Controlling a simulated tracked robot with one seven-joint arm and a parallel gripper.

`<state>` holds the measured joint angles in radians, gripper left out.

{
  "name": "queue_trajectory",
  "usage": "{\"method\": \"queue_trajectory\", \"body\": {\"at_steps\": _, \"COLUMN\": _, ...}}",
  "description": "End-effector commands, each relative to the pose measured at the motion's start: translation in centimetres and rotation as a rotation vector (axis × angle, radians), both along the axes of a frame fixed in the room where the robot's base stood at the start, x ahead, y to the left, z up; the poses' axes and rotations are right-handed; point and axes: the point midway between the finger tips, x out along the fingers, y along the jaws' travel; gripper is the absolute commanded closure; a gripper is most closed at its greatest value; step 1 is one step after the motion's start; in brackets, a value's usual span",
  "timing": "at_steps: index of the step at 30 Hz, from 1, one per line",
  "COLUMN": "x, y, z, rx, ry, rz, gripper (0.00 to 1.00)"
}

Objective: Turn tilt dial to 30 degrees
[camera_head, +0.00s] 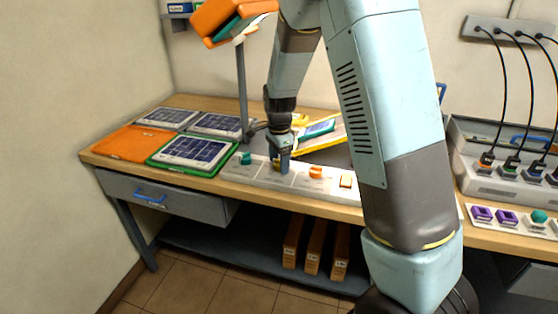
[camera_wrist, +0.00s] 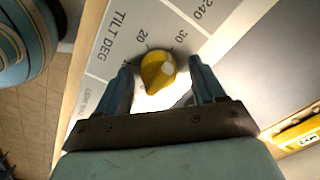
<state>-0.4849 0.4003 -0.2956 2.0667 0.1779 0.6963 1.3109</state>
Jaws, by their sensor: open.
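In the head view my gripper (camera_head: 282,168) points down at the panel (camera_head: 262,178) and hides the dial.
Solar panels (camera_head: 185,150) lie at the left on the bench. A lamp-like post (camera_head: 242,90) rises close behind.

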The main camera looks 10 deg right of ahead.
Motion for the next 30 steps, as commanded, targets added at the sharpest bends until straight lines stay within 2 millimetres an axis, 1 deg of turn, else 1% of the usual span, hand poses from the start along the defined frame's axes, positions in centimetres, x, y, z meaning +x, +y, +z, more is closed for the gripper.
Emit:
{"method": "queue_trajectory", "body": {"at_steps": 4, "x": 0.0, "y": 0.0, "z": 0.6, "rx": 0.0, "ry": -0.001, "rz": 0.0, "gripper": 0.31}}
{"method": "queue_trajectory", "body": {"at_steps": 7, "x": 0.0, "y": 0.0, "z": 1.8, "rx": 0.001, "ry": -0.002, "rz": 0.0, "gripper": 0.31}}
{"method": "queue_trajectory", "body": {"at_steps": 21, "x": 0.1, "y": 0.0, "z": 10.6, "rx": 0.001, "ry": -0.004, "rz": 0.001, "gripper": 0.31}}
{"method": "queue_trajectory", "body": {"at_steps": 27, "x": 0.1, "y": 0.0, "z": 13.0, "rx": 0.001, "ry": -0.002, "rz": 0.0, "gripper": 0.31}}
{"method": "queue_trajectory", "body": {"at_steps": 30, "x": 0.1, "y": 0.0, "z": 13.5, "rx": 0.0, "ry": 0.0, "rz": 0.0, "gripper": 0.31}}
